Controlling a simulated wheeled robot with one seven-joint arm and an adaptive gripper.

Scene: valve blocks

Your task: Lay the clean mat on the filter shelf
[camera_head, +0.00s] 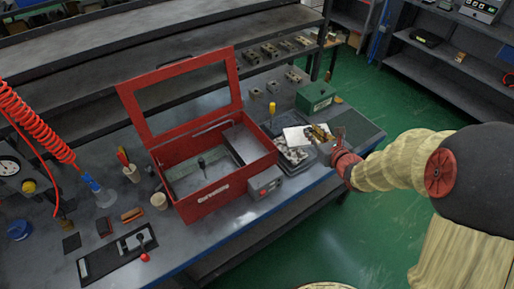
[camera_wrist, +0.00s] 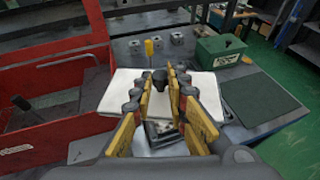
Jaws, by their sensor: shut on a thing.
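The clean mat is a white flat sheet (camera_head: 294,136), just left of my gripper (camera_head: 322,133). In the wrist view the white mat (camera_wrist: 245,98) spreads to both sides of the yellow-padded fingers, and a dark knob (camera_wrist: 160,78) stands between them. My gripper (camera_wrist: 162,88) is shut on the mat, apparently by this knob; the fingers hide the exact contact. Below the mat is a dark tray-like frame (camera_wrist: 158,135) with grey mottled pieces, also visible in the head view (camera_head: 291,154). I cannot tell if this is the filter shelf, or whether the mat touches it.
An open red case (camera_head: 228,186) with its lid raised stands left of the mat. A grey box (camera_head: 265,183) sits before it. A green box (camera_head: 315,97), a yellow-handled tool (camera_head: 272,108) and metal blocks (camera_head: 270,51) are behind. A dark green pad (camera_head: 362,130) lies flat at right.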

